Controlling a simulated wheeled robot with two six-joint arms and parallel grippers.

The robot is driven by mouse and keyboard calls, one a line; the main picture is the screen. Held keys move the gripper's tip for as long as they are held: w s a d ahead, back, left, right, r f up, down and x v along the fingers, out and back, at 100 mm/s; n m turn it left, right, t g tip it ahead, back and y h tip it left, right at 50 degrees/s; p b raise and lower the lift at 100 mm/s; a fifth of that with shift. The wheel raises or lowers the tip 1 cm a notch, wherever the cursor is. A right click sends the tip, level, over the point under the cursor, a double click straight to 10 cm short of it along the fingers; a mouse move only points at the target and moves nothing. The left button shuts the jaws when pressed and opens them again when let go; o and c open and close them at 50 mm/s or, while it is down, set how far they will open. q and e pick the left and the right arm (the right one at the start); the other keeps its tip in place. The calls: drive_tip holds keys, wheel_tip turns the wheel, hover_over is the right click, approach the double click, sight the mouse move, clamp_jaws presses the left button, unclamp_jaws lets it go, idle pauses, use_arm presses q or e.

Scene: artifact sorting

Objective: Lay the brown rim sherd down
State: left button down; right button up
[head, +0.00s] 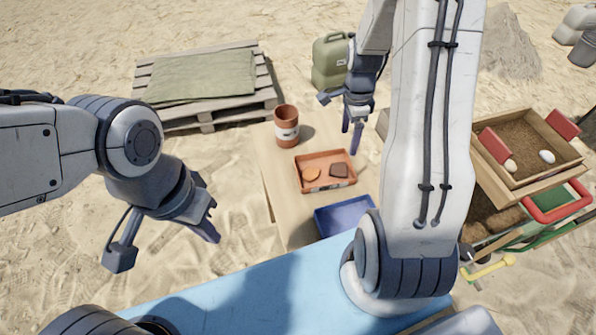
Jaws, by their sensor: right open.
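A dark brown piece (339,170), which looks like the brown rim sherd, lies in the right part of an orange-brown tray (325,188) on the light wooden table. A rounder orange piece (312,174) lies to its left in the same tray. My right gripper (352,142) is open and empty, pointing down just beyond the tray's back right corner, apart from the brown piece. My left gripper (210,226) hangs over the sand left of the table; its finger gap is unclear.
A terracotta pot with a white band (286,127) stands behind the tray. A blue tray (343,218) sits in front, partly hidden by my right arm. A wooden box of soil (530,175) is at right. Bare tabletop (283,185) shows left of the trays.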

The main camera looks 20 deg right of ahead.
drive_tip(key=s+a+r+n, duration=0.3)
drive_tip(key=a+r+n, duration=0.25)
drive_tip(key=a, duration=0.35)
drive_tip(key=s+a+r+n, duration=0.2)
drive_tip(key=a+r+n, duration=0.2)
drive_tip(key=a+n, duration=0.4)
drive_tip(key=s+a+r+n, duration=0.2)
drive_tip(key=s+a+n, duration=0.3)
drive_tip(key=s+n, duration=0.2)
drive_tip(key=s+a+r+n+y, duration=0.1)
drive_tip(key=s+a+r+n, duration=0.1)
drive_tip(key=s+a+n, duration=0.3)
drive_tip(key=s+n, duration=0.2)
drive_tip(key=s, duration=0.1)
drive_tip(key=shift+s, duration=0.15)
drive_tip(key=shift+r, duration=0.1)
